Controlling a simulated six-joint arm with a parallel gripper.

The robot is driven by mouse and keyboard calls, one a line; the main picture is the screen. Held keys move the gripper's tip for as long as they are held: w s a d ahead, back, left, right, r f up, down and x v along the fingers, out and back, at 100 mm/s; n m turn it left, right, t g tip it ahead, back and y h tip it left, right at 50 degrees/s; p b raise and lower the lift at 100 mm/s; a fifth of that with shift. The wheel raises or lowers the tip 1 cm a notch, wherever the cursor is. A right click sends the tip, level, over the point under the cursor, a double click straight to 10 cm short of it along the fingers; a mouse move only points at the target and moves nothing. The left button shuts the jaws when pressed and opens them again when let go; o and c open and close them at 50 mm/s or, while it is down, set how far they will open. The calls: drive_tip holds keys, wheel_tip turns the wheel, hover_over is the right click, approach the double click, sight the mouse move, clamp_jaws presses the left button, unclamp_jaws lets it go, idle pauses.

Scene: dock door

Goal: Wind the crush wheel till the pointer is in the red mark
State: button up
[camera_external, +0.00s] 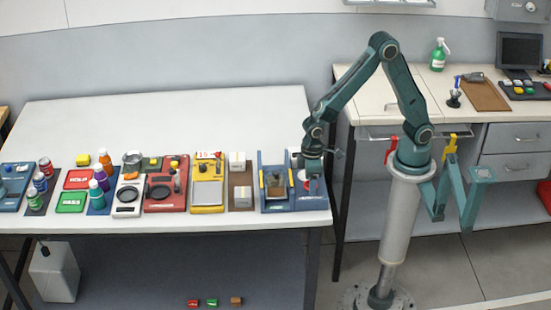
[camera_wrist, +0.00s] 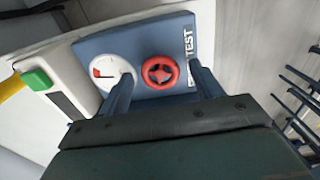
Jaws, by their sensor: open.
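The red crush wheel (camera_wrist: 160,72) sits on a blue panel marked TEST in the wrist view. My gripper (camera_wrist: 161,78) is open, with one finger on each side of the wheel; I cannot tell whether they touch it. A white round dial (camera_wrist: 113,64) with a small red mark (camera_wrist: 97,71) is left of the wheel. A thin dark pointer line shows on the dial, apart from the red mark, but it is small.
A green button (camera_wrist: 37,79) and a yellow part show left of the panel. Several stations, including a yellow scale (camera_external: 207,209) and a red one (camera_external: 165,206), line the white table's front edge. The table's back half is clear.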

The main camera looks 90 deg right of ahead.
drive_tip(key=shift+f, duration=0.25)
drive_tip(key=shift+c, duration=0.5)
drive_tip(key=c, duration=0.9)
drive_tip(key=shift+m, duration=0.4)
drive_tip(key=o, duration=1)
drive_tip(key=shift+r, duration=0.15)
